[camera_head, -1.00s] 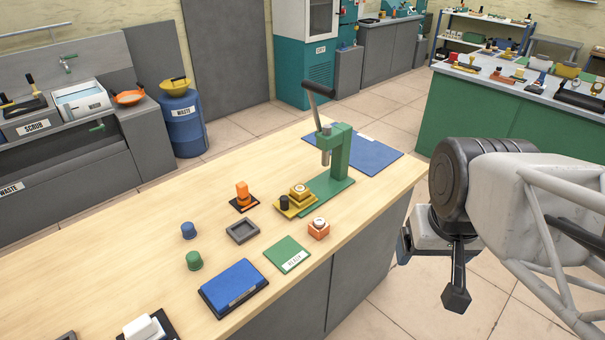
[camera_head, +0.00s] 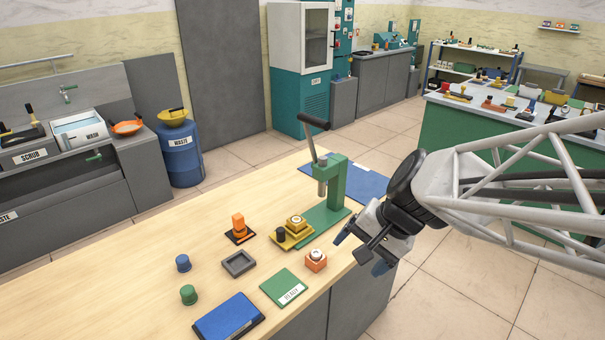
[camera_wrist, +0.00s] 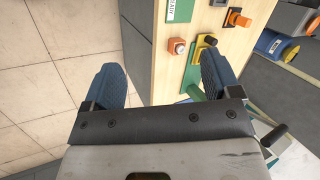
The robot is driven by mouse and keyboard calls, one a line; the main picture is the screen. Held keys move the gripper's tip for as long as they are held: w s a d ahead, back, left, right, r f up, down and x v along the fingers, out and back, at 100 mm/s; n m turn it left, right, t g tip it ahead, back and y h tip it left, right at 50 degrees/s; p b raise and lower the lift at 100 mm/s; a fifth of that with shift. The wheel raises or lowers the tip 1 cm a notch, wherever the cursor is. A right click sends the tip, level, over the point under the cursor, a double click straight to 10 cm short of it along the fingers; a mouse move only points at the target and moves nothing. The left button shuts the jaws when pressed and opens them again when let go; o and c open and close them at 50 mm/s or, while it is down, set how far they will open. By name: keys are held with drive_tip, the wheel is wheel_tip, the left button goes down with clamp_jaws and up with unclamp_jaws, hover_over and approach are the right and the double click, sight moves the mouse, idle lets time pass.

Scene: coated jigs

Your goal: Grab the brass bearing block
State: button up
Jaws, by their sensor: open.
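The brass bearing block (camera_head: 297,222) appears to be the stepped gold-yellow block with a pale round top. It sits on a yellow fixture (camera_head: 291,239) beside a black knob, at the foot of the green press (camera_head: 335,190). In the wrist view the yellow fixture (camera_wrist: 203,44) shows near the right finger; the block on it is too small to make out clearly. My gripper (camera_head: 361,250) is open and empty, to the right of the block by the table's right edge. Its two blue fingers are wide apart in the wrist view (camera_wrist: 162,82).
A copper-orange block (camera_head: 316,261) with a round top stands between the fixture and the table edge. A green plate (camera_head: 284,287), grey square tray (camera_head: 239,263) and orange part (camera_head: 238,226) lie nearby. The press lever (camera_head: 313,121) rises behind.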

drive_tip(key=w+a+f+m+y, duration=0.3)
drive_tip(key=w+a+m, duration=0.2)
drive_tip(key=w, duration=0.4)
drive_tip(key=m+t+y, duration=0.1)
drive_tip(key=m+t, duration=0.7)
drive_tip(key=m, duration=0.9)
approach(301, 223)
drive_tip(key=x, duration=0.2)
drive_tip(key=shift+w+f, duration=0.2)
drive_tip(key=shift+w, duration=0.05)
drive_tip(key=shift+x, duration=1.3)
drive_tip(key=shift+a, duration=0.15)
drive_tip(key=shift+x, duration=2.5)
drive_tip(key=shift+c, duration=0.3)
